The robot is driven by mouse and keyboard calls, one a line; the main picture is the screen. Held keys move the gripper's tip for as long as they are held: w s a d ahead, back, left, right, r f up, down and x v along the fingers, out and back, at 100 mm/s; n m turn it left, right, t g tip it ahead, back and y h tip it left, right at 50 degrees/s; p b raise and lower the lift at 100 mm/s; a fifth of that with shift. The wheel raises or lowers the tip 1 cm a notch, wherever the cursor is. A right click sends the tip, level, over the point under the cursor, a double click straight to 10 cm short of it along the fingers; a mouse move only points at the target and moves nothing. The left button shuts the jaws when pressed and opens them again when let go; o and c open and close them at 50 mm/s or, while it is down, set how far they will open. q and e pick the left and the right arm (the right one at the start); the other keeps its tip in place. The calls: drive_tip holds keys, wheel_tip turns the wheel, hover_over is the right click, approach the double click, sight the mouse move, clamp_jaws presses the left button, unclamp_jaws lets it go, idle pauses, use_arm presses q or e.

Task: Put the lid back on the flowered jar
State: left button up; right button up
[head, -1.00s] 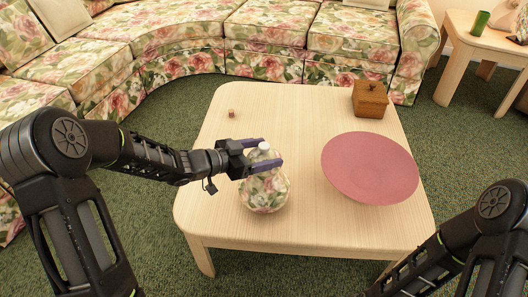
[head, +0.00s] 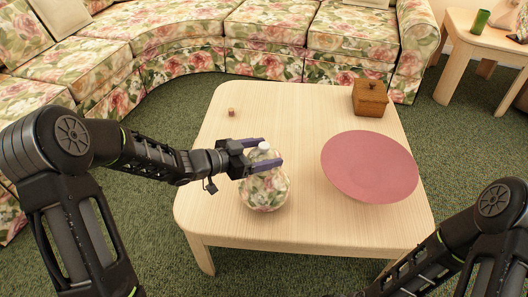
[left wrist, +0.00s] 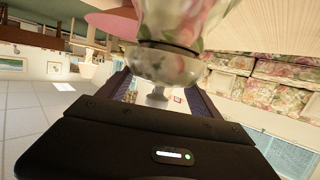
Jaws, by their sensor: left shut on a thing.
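The flowered jar (head: 264,191) stands upright on the coffee table, left of the pink plate. Its domed, flowered lid (left wrist: 160,66) has a pale knob (head: 264,147) and sits at the jar's mouth. In the left wrist view the jar body (left wrist: 180,18) is above the lid, with a dark line between them. I cannot tell if the lid is fully seated. My left gripper (head: 272,152) comes in from the left and is shut on the lid, its purple fingers on either side. My right gripper is out of view; only my right arm shows.
A large pink plate (head: 369,167) lies right of the jar on the coffee table (head: 300,228). A wooden box (head: 369,98) stands at the back right and a tiny brown cube (head: 231,112) at the back left. The table between them is clear. A flowered sofa (head: 180,60) curves behind.

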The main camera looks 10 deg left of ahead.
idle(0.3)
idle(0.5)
use_arm(q)
drive_tip(key=o, duration=1.8)
drive_tip(key=shift+c, duration=0.2)
drive_tip(key=shift+r+p, duration=0.2)
drive_tip(key=shift+p, duration=0.2)
drive_tip(key=shift+r+p, duration=3.3)
drive_tip(key=shift+p, duration=0.05)
drive_tip(key=shift+c, duration=0.3)
